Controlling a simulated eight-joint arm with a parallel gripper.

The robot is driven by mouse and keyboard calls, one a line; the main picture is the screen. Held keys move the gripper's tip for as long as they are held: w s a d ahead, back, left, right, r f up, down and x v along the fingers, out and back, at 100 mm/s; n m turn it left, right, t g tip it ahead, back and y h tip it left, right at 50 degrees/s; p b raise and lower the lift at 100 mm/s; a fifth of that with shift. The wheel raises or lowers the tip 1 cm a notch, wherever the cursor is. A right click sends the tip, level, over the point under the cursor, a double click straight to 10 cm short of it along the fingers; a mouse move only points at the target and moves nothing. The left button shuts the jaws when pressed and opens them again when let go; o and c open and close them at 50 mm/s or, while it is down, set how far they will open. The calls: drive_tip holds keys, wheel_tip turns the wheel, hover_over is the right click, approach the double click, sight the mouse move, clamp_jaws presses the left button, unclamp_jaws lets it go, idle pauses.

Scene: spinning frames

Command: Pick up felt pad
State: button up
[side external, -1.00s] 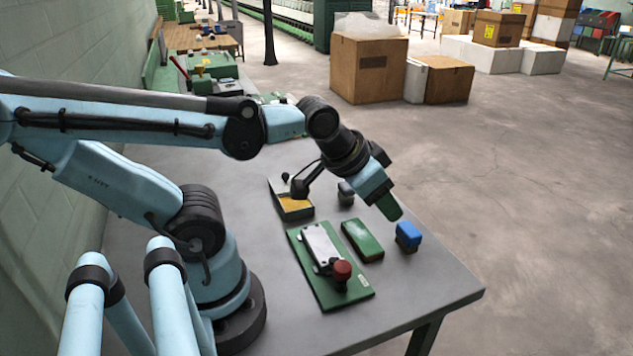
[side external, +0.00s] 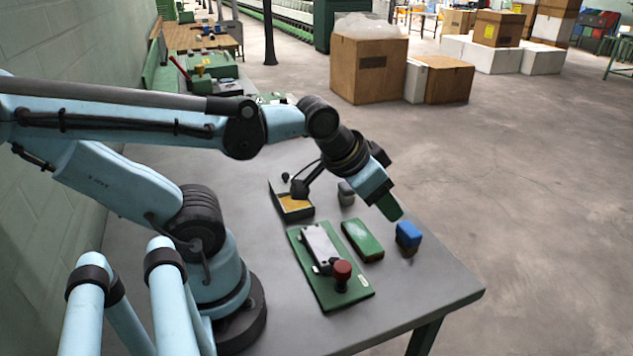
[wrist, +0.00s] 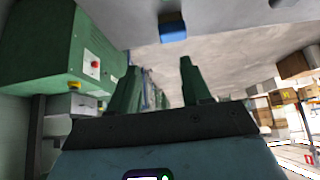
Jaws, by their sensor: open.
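A flat rectangular block with a green top and a brown edge (side external: 362,240) lies on the grey table, right of the green board; it may be the felt pad, but I cannot tell for sure. A small blue block with a dark lower part (side external: 408,236) stands near the table's right edge and shows in the wrist view (wrist: 173,30). My gripper (side external: 391,206) hangs tilted above the table, behind these two blocks in the picture and apart from both. In the wrist view its two green fingers (wrist: 160,65) are spread with nothing between them.
A green board (side external: 347,299) carries a pale metal plate and a red knob. A dark tray (side external: 292,213) with a yellow-orange inside and a small grey object (side external: 346,194) stand farther back. The table's front right corner (side external: 455,293) is bare.

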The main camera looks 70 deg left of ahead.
drive_tip(key=o, duration=0.5)
drive_tip(key=shift+o, duration=0.2)
drive_tip(key=g, duration=0.7)
hover_over(347, 184)
drive_tip(key=f, duration=0.1)
drive_tip(key=shift+f, duration=5.65)
